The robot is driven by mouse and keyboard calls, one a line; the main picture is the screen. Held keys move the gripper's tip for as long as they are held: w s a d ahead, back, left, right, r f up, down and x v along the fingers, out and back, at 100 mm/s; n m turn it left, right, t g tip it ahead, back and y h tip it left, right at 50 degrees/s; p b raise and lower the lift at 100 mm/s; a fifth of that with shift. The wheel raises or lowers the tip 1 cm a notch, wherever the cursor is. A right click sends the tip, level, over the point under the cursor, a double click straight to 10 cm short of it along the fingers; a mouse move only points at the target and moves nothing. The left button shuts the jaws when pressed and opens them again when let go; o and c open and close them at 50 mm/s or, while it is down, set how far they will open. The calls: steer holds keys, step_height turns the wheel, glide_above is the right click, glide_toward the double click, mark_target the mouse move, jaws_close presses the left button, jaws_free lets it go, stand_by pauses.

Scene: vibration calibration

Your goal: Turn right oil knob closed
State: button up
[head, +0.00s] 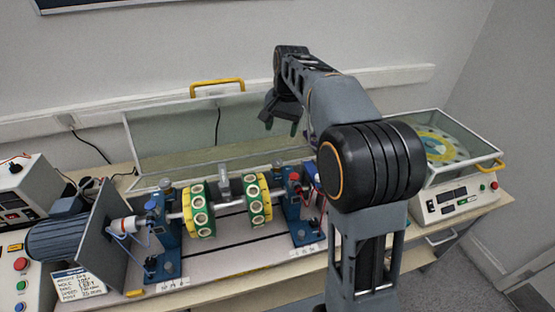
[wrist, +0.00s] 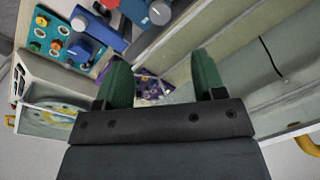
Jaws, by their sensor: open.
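My gripper (head: 281,125) is open, with its two green fingers pointing down above the back of the test rig, near the glass guard. In the wrist view the fingers of my gripper (wrist: 162,82) are spread, with nothing between them. The right blue bearing stand (head: 302,222) carries a red knob-like part (head: 294,177) on top; I cannot tell for sure whether this is the right oil knob. The stand (wrist: 118,30) shows at the top of the wrist view with a silver round cap (wrist: 160,12), apart from the fingers. My arm hides part of the stand's right side.
The shaft with green-and-yellow discs (head: 257,201) runs left of the right stand. A clear guard (head: 180,140) with a yellow handle (head: 217,84) stands behind. A glass-covered instrument (head: 445,145) is at right, and a motor (head: 62,238) at left.

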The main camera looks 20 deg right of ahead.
mark_target(277, 161)
steer(key=f, duration=0.8)
steer(key=a+f, duration=0.1)
steer(key=f, duration=0.3)
steer(key=shift+w+p, duration=0.3)
steer(key=shift+p, duration=0.05)
steer(key=c, duration=0.9)
